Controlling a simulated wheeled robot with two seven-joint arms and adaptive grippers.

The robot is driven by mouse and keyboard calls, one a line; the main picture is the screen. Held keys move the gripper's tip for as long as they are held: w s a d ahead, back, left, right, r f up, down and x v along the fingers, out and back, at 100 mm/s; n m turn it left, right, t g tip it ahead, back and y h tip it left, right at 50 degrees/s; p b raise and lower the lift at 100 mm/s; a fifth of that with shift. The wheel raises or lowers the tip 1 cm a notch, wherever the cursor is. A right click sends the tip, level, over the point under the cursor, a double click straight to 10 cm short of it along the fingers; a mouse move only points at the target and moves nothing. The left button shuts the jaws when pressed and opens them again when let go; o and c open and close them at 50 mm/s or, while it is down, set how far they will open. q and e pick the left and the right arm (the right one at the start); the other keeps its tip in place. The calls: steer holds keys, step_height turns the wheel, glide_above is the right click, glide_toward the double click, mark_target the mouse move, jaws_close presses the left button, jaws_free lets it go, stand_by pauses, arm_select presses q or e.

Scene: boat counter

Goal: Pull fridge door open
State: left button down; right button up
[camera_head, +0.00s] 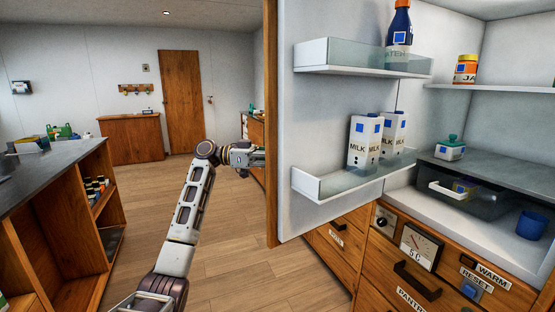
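The fridge door (330,125) stands wide open in the middle of the head view, its pale inner side facing me and its wooden edge (271,120) at the left. Its upper rack (325,56) carries a dark blue bottle (399,38), and its lower rack (320,186) carries two milk cartons (364,142). The open fridge interior (520,60) shows at the right. My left gripper (256,157) is at the door's left edge, pointing right. Its fingertips are partly hidden by the door, and no handle shows. My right gripper is out of view.
The fridge holds a jar (466,69), a small green-lidded container (450,148), a dark drawer (470,196) and a blue cup (532,225). Wooden drawers (405,278) lie below. A counter with open shelves (60,200) stands at the left. The wooden floor (235,265) between is clear.

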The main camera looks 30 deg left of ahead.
arm_select(q)
steer(key=shift+a, duration=0.1)
stand_by(0.3)
steer(key=c, duration=1.2)
jaws_free()
steer(key=shift+c, duration=0.2)
steer(key=v, duration=1.2)
